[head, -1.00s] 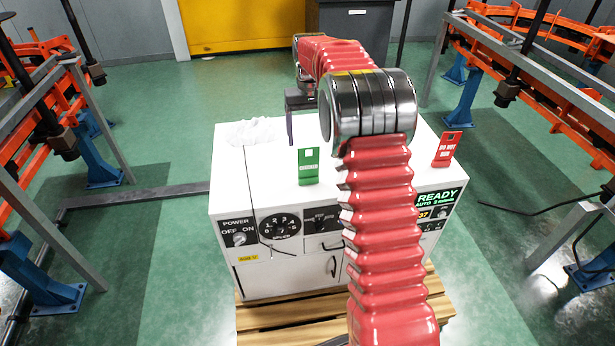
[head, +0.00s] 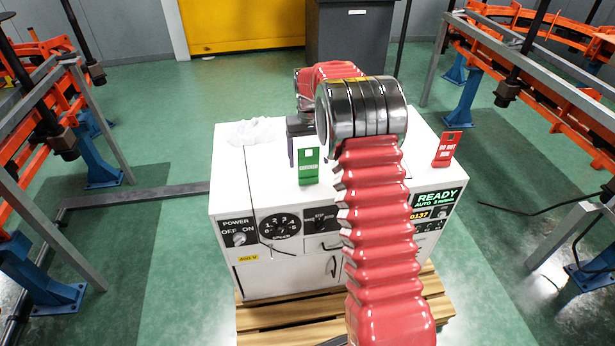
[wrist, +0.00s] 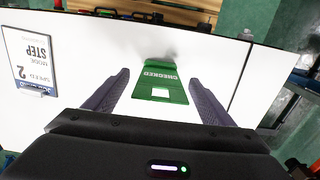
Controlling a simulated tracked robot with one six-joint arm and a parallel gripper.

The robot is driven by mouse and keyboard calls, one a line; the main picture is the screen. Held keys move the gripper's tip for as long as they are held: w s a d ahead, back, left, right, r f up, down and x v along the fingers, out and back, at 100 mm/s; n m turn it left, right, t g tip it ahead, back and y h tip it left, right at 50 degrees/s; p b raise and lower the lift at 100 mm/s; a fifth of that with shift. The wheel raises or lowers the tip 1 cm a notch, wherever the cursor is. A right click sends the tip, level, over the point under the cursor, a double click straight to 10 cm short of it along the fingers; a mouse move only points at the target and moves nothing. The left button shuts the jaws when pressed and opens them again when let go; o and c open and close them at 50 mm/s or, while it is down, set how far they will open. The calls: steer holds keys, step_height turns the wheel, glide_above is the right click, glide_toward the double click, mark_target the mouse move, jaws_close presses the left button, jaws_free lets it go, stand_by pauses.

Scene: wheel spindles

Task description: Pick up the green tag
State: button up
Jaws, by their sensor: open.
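The green tag (head: 308,166) stands upright near the front edge of the white cabinet top (head: 262,170). In the wrist view the green tag (wrist: 156,80) reads "CHECKED" and has a pale square on it. My gripper (wrist: 156,80) is open, with one dark finger on each side of the tag's line and clear white surface between each finger and the tag. In the head view my gripper (head: 292,145) is behind the tag, partly hidden by my arm. I cannot tell how high the fingers are above the cabinet top.
A red tag (head: 446,149) stands at the right of the cabinet top. A crumpled white cloth (head: 252,131) lies at the back left. Orange conveyor frames (head: 570,95) flank the cabinet.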

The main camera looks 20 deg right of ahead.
mark_target(309, 176)
steer(key=shift+w+f, duration=0.1)
steer(key=shift+f, duration=2.45)
steer(key=shift+c, duration=0.4)
steer(key=c, duration=1.1)
steer(key=shift+r, duration=0.1)
step_height(309, 176, up, 10)
steer(key=shift+f, duration=0.1)
